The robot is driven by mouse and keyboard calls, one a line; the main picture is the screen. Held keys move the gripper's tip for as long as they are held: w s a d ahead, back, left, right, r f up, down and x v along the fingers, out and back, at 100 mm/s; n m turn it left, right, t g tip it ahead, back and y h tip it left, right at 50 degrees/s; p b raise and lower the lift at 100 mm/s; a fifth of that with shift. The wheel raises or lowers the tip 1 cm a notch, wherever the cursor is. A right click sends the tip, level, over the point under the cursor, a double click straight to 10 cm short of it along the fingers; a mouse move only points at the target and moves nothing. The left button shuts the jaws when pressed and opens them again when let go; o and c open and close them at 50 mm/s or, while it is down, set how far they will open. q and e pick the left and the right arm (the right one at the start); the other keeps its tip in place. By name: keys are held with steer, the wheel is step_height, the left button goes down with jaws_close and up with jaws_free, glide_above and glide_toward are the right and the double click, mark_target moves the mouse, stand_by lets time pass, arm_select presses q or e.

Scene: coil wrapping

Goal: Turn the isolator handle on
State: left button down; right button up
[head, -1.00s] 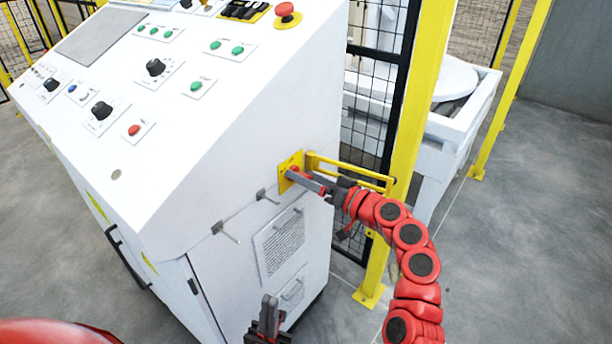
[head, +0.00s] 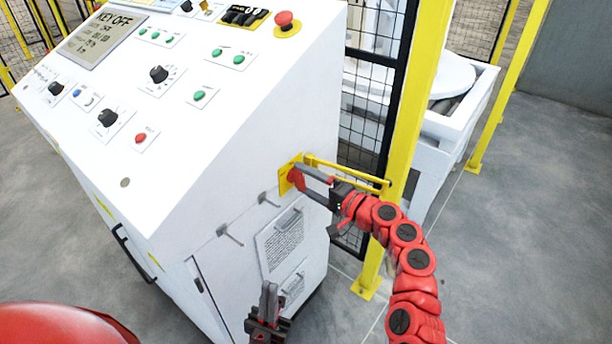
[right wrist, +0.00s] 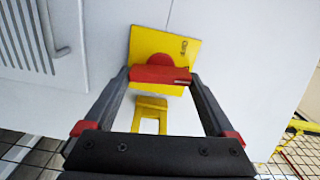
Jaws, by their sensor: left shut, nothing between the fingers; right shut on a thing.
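The red isolator handle (head: 296,178) sits on a yellow plate (head: 284,186) on the right side of the white cabinet. My right gripper (head: 308,182) reaches it from the right, its fingers on either side of the handle. In the right wrist view the red handle (right wrist: 160,75) lies crosswise between the two dark fingertips, in front of the yellow plate (right wrist: 192,50); the gripper is shut on it. My left gripper (head: 269,292) is shut and empty, low in front of the cabinet side. The console screen (head: 103,37) is lit and reads "KEY OFF".
A yellow guard bar (head: 345,173) projects beside the plate, close to my right gripper. A yellow post (head: 415,120) and black mesh fence (head: 365,110) stand behind. Small latches (head: 230,235) stick out of the cabinet side. Open grey floor (head: 530,220) lies to the right.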

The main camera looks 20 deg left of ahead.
steer(key=shift+m+p, duration=0.3)
steer(key=shift+m, duration=0.3)
steer(key=o, duration=1.1)
steer(key=shift+c, duration=0.2)
steer(key=v, duration=1.7)
steer(key=shift+d, duration=0.25)
